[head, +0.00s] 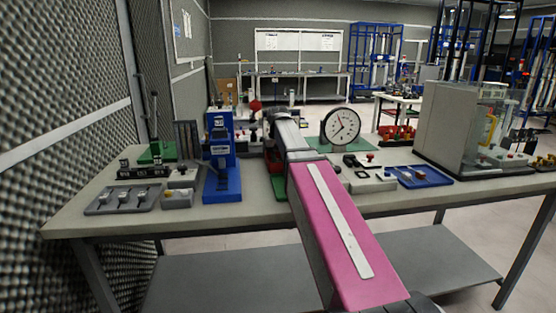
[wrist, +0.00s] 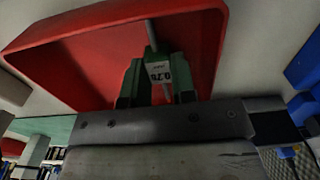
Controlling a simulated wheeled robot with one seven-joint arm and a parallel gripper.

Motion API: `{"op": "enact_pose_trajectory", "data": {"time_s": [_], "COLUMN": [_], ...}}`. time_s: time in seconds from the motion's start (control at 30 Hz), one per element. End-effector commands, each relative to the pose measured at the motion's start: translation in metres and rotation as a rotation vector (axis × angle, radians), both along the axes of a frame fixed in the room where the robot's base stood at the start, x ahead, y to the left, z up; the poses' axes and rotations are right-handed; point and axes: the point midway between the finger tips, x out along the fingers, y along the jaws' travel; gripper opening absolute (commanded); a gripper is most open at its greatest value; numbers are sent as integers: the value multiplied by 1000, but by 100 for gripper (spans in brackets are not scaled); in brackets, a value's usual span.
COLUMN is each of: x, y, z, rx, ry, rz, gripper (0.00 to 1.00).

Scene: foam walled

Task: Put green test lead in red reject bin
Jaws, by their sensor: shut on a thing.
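In the wrist view, my gripper (wrist: 156,88) is shut on the green test lead (wrist: 151,50), which carries a white label and a thin grey rod. The red reject bin (wrist: 75,65) fills the top of that view; its inside lies behind the held lead. The lead shows against the bin's floor, within the rim outline; I cannot tell its height above the floor. In the head view, my own arm hides the gripper and the lead, and only a small bit of red shows beside the arm.
On the table (head: 75,218) in the head view, a blue fixture (head: 222,160) stands left of my arm, and a round dial gauge (head: 341,126) stands to its right. A blue tray (head: 419,177) and a grey enclosure (head: 458,125) are farther right. A grey tray (head: 123,199) lies at left.

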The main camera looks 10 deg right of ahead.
Motion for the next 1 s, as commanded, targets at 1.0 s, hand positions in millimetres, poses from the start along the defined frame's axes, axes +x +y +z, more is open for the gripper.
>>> {"op": "enact_pose_trajectory", "data": {"time_s": [1.0], "x": [2], "y": [0], "z": [89], "rx": [0], "ry": [-3], "rz": [0], "gripper": [50]}}
